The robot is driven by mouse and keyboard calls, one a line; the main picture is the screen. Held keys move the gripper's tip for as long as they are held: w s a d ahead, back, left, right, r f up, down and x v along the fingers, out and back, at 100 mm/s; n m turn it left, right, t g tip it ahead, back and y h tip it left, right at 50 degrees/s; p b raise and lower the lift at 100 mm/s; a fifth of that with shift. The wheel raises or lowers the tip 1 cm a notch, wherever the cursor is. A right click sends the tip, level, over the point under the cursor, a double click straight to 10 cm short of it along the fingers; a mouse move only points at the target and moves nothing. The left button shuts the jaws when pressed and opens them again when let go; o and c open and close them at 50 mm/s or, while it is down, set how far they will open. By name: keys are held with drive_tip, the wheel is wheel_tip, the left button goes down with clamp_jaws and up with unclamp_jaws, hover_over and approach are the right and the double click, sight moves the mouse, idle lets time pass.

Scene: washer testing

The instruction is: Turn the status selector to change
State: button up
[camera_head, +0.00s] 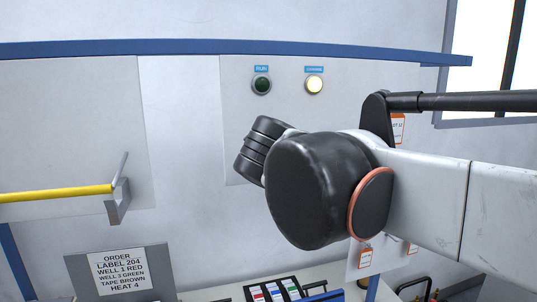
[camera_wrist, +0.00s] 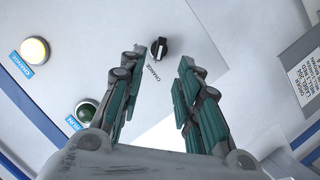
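The status selector (camera_wrist: 158,48), a black knob with a raised grip, sits on a pale panel (camera_wrist: 195,40) in the wrist view. The word CHANGE is printed on the panel just below it. My gripper (camera_wrist: 160,60) is open, with its two green-padded fingers spread and nothing between the pads. The fingertips point toward the knob, one to each side of it in the picture. I cannot tell how far short of the knob they are or which position it is set to. In the head view my arm hides the selector and the fingers.
A bright yellow-white lamp (camera_head: 314,84) and a dark green lamp (camera_head: 261,85) are above on the panel. An order sign (camera_head: 118,272) stands lower left. A yellow bar (camera_head: 55,193) with a grey bracket is at left. Orange-edged tags (camera_head: 365,257) hang below my arm.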

drive_tip(key=shift+v, duration=2.1)
drive_tip(key=s+d+f+m+g+h+b, duration=0.1)
drive_tip(key=s+d+f+m+b, duration=0.1)
drive_tip(key=d+f+b, duration=0.5)
drive_tip(key=s+d+f+m+g+h+b, duration=0.1)
drive_tip(key=d+f+b, duration=0.2)
drive_tip(key=f, duration=0.8)
drive_tip(key=s+d+f+m+g+b, duration=0.2)
drive_tip(key=s+f+b, duration=0.3)
drive_tip(key=f, duration=0.8)
drive_tip(key=s+d+f+m+g+y+b, duration=0.1)
drive_tip(key=s+d+f+b, duration=0.3)
drive_tip(key=f+b, duration=0.4)
drive_tip(key=s+d+f+m+g+b, duration=0.2)
drive_tip(key=s+d+f+b, duration=0.2)
drive_tip(key=f, duration=1.6)
drive_tip(key=s+b, duration=0.2)
drive_tip(key=b, duration=0.1)
drive_tip(key=shift+s+f+m+g+y, duration=0.25)
drive_tip(key=shift+s+m+g+y, duration=0.05)
drive_tip(key=shift+s+m+y, duration=0.1)
